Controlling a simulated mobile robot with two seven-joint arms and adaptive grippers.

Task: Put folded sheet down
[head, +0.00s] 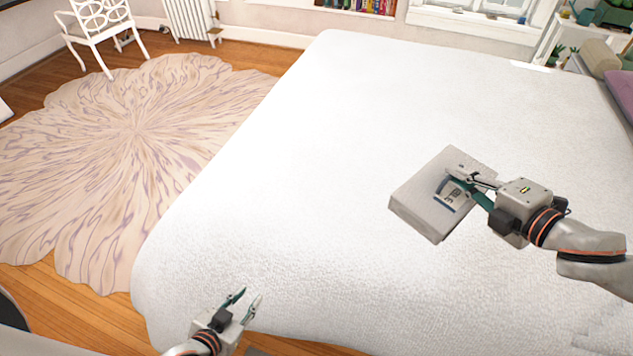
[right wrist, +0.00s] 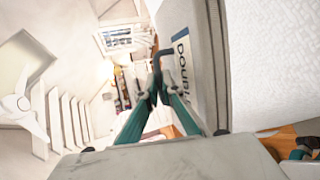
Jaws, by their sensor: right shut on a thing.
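The folded sheet (head: 415,200) is a light grey flat packet with a blue and white label. My right gripper (head: 455,180) is shut on it beside the label, over the right part of the white bed (head: 330,130). In the right wrist view the sheet (right wrist: 203,45) fills the upper middle, its label reading partly "DOUBL", with the gripper fingers (right wrist: 158,88) close together at its edge. I cannot tell whether the sheet touches the bed. My left gripper (head: 246,300) is open and empty near the bed's front left edge.
The bed top is wide and bare around the sheet. A round patterned rug (head: 130,140) and a white chair (head: 100,25) are on the wooden floor at left. A radiator (head: 188,20) stands by the back wall.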

